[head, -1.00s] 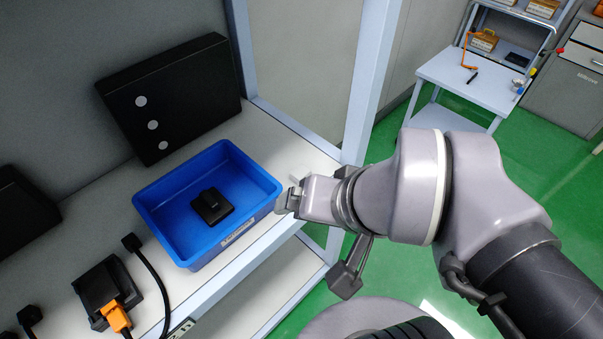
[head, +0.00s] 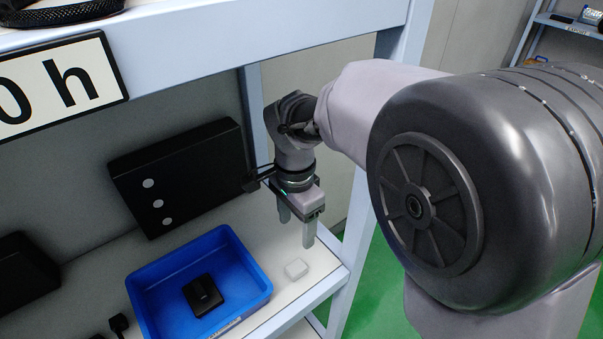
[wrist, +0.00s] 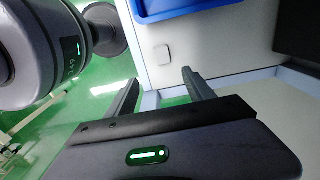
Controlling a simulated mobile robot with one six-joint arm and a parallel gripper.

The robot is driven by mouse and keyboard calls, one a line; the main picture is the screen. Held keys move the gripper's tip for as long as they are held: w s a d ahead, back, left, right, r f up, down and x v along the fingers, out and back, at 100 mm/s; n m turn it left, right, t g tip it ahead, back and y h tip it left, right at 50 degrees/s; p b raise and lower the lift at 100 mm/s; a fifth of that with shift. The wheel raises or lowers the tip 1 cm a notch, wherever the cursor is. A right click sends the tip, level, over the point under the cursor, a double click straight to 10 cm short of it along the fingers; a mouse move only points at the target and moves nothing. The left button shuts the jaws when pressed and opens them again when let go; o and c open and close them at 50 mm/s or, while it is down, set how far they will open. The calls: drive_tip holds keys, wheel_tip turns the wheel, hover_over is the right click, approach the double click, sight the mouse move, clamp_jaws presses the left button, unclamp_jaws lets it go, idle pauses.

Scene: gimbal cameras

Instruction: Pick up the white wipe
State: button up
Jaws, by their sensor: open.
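The white wipe (head: 296,268) is a small, pale, rounded block lying flat on the white shelf, just right of the blue bin. It also shows in the wrist view (wrist: 162,54), beyond the fingertips and between their lines. My gripper (head: 296,232) points down above the shelf, over and slightly behind the wipe in the head view. Its two fingers are apart with nothing between them, and it does not touch the wipe. In the wrist view the open gripper (wrist: 160,82) shows both fingers clearly.
The blue bin (head: 142,305) holds a black object (head: 203,294) and stands close left of the wipe. A black box (head: 180,180) with pale discs leans at the back. A shelf post (head: 375,160) rises at right, near my arm. A beam (head: 200,40) crosses above.

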drive_tip(key=b, duration=0.4)
hover_over(296, 267)
drive_tip(key=f, duration=0.8)
drive_tip(key=s+f, duration=0.1)
drive_tip(key=f, duration=0.3)
drive_tip(key=f+b, duration=0.1)
drive_tip(key=f, duration=0.1)
drive_tip(key=w+f+b, duration=0.1)
drive_tip(key=f+b, duration=0.1)
drive_tip(key=f, duration=0.1)
drive_tip(key=shift+f, duration=0.1)
drive_tip(key=shift+c, duration=1.3)
clamp_jaws()
